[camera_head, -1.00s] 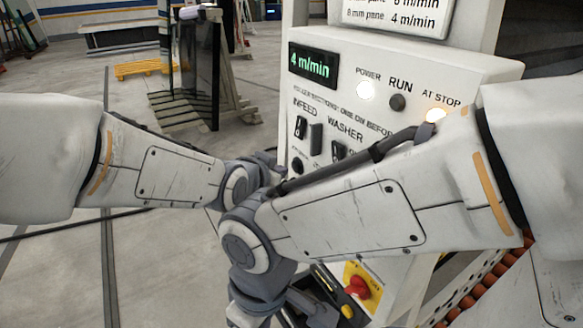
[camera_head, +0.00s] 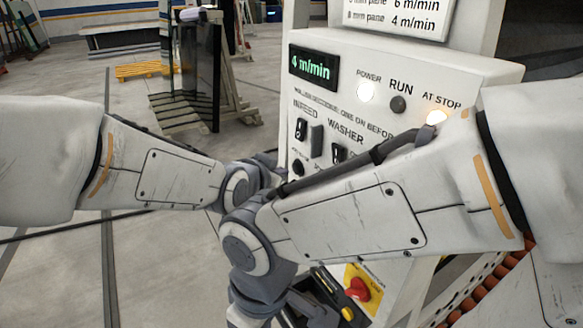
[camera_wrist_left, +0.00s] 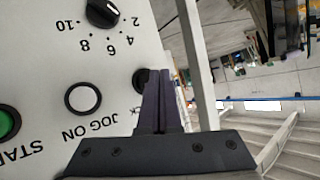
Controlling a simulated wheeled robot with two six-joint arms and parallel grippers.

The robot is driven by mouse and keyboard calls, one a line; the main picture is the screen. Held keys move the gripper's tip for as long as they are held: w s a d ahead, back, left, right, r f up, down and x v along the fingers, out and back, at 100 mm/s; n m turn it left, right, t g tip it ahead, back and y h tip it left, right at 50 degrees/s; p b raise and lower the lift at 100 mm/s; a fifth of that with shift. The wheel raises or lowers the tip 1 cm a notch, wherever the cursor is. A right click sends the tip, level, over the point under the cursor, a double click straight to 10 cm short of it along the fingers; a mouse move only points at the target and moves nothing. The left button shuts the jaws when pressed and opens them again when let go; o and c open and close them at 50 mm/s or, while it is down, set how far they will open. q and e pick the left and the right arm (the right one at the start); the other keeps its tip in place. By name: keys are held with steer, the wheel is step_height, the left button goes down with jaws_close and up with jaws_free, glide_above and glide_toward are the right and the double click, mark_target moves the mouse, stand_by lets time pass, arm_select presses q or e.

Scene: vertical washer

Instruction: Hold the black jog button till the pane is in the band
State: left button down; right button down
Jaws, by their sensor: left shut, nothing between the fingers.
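The JOG ON lamp (camera_wrist_left: 83,97) is pale. In the head view the left gripper is hidden behind my right arm, at the left side of the control panel (camera_head: 440,75). My right gripper is too hidden to judge. I cannot identify the band or a pane in it.
A green START button (camera_wrist_left: 8,122) and a numbered black dial (camera_wrist_left: 103,12) share the panel. A red mushroom button (camera_head: 358,289) is on a yellow plate below. A dark pane (camera_head: 202,75) stands on a rack behind. The speed display (camera_head: 312,66) reads 4 m/min; AT STOP (camera_head: 436,117) glows.

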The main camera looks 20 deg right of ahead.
stand_by(0.8)
arm_select(q)
steer(key=shift+w+d, duration=0.1)
steer(key=shift+d, duration=0.35)
